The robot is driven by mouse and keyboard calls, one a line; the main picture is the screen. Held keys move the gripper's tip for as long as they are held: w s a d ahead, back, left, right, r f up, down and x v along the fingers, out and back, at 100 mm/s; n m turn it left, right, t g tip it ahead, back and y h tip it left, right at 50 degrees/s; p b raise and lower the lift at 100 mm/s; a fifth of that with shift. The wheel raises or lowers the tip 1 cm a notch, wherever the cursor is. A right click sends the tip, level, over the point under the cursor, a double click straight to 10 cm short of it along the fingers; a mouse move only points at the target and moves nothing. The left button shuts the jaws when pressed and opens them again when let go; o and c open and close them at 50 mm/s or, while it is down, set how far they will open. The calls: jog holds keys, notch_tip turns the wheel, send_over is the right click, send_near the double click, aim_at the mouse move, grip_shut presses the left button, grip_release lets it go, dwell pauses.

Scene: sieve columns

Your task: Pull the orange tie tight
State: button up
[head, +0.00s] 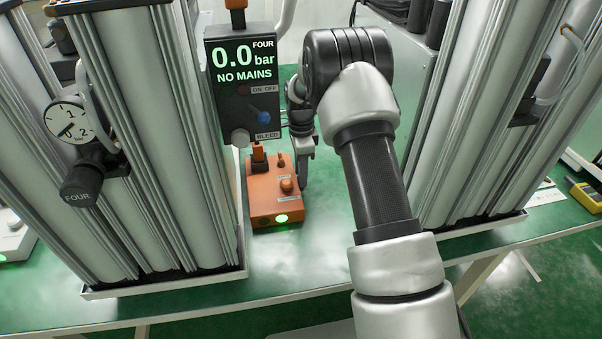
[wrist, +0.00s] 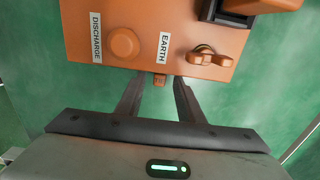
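An orange box (head: 262,208) stands on the green bench; it also fills the top of the wrist view (wrist: 75,22). In the head view my gripper (head: 303,165) is beside the box's right side, partly hidden by my arm.
The box carries a round DISCHARGE button (wrist: 124,42) and an orange knob (wrist: 207,56). A black display (head: 240,75) above it reads 0.0 bar, NO MAINS. Tall metal columns stand left (head: 150,130) and right (head: 490,110). Green bench around the box is clear.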

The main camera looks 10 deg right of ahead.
grip_shut()
jog(key=shift+d, duration=2.75)
grip_release()
notch_tip(320, 180, up, 17)
jog(key=p, duration=0.3)
jog(key=shift+r, duration=0.2)
